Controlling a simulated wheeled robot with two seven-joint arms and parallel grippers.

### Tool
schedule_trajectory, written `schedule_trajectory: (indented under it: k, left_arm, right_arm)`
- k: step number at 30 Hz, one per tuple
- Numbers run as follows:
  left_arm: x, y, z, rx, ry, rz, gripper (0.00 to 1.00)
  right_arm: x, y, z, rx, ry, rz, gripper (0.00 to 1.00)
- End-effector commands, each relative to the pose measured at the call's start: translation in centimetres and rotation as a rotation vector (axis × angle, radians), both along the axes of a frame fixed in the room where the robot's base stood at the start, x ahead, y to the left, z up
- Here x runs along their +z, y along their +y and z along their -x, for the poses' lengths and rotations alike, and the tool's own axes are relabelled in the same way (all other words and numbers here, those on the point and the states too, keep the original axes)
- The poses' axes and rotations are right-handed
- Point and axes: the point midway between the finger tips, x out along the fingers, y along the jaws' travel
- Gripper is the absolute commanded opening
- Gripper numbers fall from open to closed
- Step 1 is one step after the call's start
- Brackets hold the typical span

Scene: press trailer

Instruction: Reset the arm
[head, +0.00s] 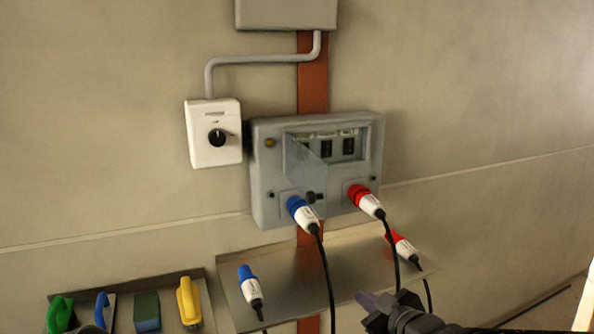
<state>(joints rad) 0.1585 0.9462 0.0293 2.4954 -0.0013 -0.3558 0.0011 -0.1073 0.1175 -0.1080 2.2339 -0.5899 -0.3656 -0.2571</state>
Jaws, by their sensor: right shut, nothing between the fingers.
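My left gripper is not in view.
A grey socket box (265,180) holds a blue plug (302,213) and a red plug (366,201), with black cables hanging down. Another blue plug (250,290) and red plug (402,246) are at the shelf.

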Motion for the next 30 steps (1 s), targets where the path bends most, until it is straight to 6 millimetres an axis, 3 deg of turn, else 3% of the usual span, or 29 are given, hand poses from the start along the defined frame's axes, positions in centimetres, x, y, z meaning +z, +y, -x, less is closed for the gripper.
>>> schedule_trajectory:
  k: [1,6,8,12,15,18,21,25,30]
  left_arm:
    - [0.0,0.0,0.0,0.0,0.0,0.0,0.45]
    - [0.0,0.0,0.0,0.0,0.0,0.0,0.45]
    - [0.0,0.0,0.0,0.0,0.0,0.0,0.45]
    - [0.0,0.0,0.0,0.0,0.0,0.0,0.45]
    - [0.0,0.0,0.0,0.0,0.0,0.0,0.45]
    - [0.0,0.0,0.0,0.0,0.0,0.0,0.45]
    - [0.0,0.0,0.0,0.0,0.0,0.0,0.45]
    - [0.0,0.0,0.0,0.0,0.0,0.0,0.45]
    - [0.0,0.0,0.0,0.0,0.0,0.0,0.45]
  right_arm:
    - [-4.4,0.8,0.9,-0.029,0.11,-0.064,0.0]
    - [-17.5,2.8,6.1,-0.184,0.472,-0.27,0.0]
    - [-21.7,3.3,8.8,-0.247,0.596,-0.321,0.0]
    - [-30.3,4.7,16.5,-0.391,0.873,-0.404,0.0]
    - [-34.8,5.6,22.4,-0.469,1.047,-0.423,0.0]
    - [-37.8,6.5,27.6,-0.51,1.18,-0.418,0.0]
    - [-39.4,7.3,31.0,-0.516,1.266,-0.41,0.0]
    - [-40.4,7.6,32.9,-0.524,1.315,-0.408,0.0]
    - [-40.5,7.4,32.9,-0.529,1.315,-0.411,0.0]
